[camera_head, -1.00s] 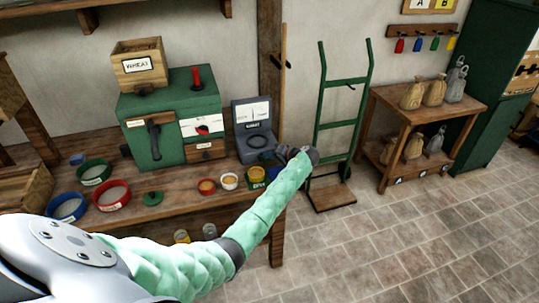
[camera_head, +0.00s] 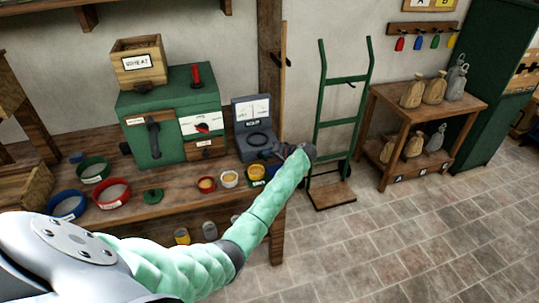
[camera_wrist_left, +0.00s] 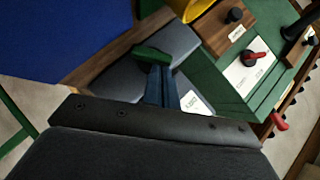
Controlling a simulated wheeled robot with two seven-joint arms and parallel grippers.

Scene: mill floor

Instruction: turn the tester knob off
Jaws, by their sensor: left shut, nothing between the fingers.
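A grey tabletop instrument (camera_head: 254,143), which looks like the tester, stands on the bench with a white display on its upright back and a dark round ring in front. My right gripper is out of view.
Left of the instrument stands a green machine (camera_head: 168,95) with a red-pointer knob (camera_head: 203,128) on a white panel. A green hand truck (camera_head: 340,110) is to the right. The floor at right is clear.

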